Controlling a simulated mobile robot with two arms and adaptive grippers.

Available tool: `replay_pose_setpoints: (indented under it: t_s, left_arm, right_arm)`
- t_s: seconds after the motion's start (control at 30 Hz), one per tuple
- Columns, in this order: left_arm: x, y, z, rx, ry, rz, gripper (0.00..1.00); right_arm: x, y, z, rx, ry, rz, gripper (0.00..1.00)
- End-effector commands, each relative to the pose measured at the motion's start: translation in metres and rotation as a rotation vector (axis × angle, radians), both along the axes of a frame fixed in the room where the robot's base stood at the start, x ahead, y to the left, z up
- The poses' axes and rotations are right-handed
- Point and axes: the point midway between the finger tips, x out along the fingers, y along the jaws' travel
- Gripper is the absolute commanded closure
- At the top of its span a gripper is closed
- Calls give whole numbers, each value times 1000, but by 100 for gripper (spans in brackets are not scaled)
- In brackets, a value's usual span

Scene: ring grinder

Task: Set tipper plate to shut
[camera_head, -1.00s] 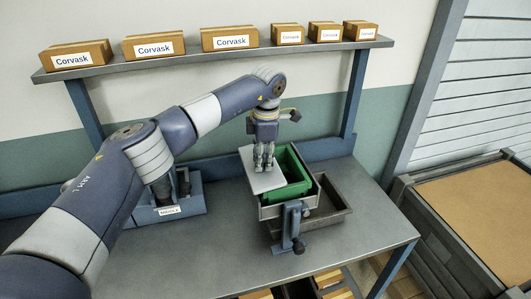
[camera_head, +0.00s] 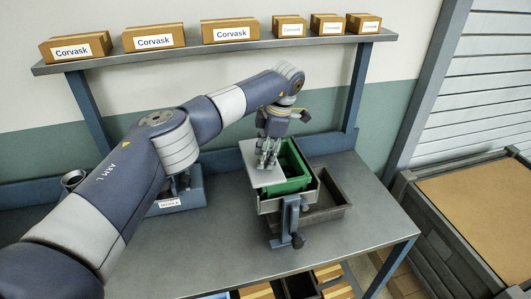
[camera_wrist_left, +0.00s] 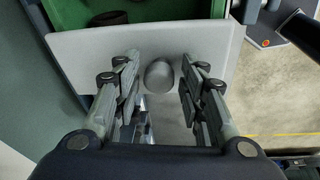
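The tipper plate, a light grey flat plate (camera_head: 254,177), lies at the left side of the green bin (camera_head: 297,177), partly over it. In the left wrist view the plate (camera_wrist_left: 90,45) has a round grey knob (camera_wrist_left: 159,76) near its lower edge. My left gripper (camera_head: 268,158) is over the plate, pointing down. In the left wrist view its fingers (camera_wrist_left: 159,82) stand open on either side of the knob, with a gap to each side. My right gripper is in neither view.
A grey frame (camera_head: 272,207) with a dark post and knob (camera_head: 298,240) carries the green bin. A dark tray (camera_head: 329,208) is behind it to the right. A blue-grey fixture (camera_head: 188,200) stands left. The front of the bench (camera_head: 200,255) is clear. Boxes line the shelf above.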

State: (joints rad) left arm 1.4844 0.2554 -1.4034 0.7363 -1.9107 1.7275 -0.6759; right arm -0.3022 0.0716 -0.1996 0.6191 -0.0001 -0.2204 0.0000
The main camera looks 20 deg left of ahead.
Motion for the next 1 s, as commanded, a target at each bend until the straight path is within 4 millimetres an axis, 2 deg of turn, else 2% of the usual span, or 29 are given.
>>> replay_pose_setpoints:
  t_s: [0.3,0.43,0.57,0.8,1.0]
  left_arm:
    - [1,0,2,-1,-2,1,54]
    - [1,-3,11,-2,-3,0,54]
    - [2,-8,33,-2,-5,-1,54]
    - [4,-19,83,-1,-4,0,54]
    - [5,-24,110,-1,-2,1,54]
  right_arm:
    - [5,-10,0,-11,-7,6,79]
    - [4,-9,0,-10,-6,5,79]
    - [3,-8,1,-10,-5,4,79]
    - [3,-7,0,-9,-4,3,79]
    - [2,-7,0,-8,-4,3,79]
